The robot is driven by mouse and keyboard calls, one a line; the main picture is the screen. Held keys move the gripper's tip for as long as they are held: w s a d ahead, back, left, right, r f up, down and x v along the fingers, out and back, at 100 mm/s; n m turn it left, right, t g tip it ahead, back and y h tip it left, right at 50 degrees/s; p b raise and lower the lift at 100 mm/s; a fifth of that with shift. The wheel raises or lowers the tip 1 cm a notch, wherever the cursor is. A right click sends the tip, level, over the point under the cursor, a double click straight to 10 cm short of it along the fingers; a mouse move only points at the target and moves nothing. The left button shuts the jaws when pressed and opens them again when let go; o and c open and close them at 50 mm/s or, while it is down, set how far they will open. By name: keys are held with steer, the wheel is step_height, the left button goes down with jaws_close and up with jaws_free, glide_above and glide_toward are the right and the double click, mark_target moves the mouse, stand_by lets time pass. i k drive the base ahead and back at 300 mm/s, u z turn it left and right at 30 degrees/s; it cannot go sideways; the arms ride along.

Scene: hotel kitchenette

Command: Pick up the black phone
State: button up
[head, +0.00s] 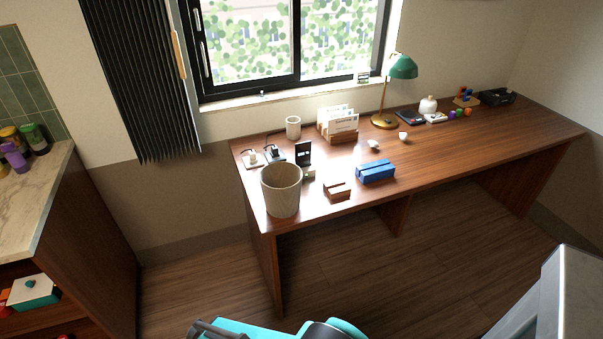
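A black upright slab that looks like the black phone (303,150) stands near the left end of the wooden desk (440,158), just behind and right of a tall beige bin-like container (282,192). A small pale block sits at its foot. Another flat dark item (410,117) lies right of the lamp; it is too small to tell what it is. Part of my arm shows at the bottom edge, with dark parts that look like my gripper (207,328). It is well in front of and below the desk, far from the phone. Its fingers are not clear.
Around the phone are a blue box (375,171), a brown block (337,190), a white cup (293,127), a letter holder (342,126) and small devices (253,158). A green lamp (402,67) stands behind. A marble-topped counter (30,195) is at left. The floor between is clear.

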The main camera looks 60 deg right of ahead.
mark_target(303, 149)
steer(key=u, duration=1.05)
steer(key=i, duration=0.8)
steer(key=u, duration=1.1)
steer(key=k, duration=0.15)
steer(key=z, duration=3.8)
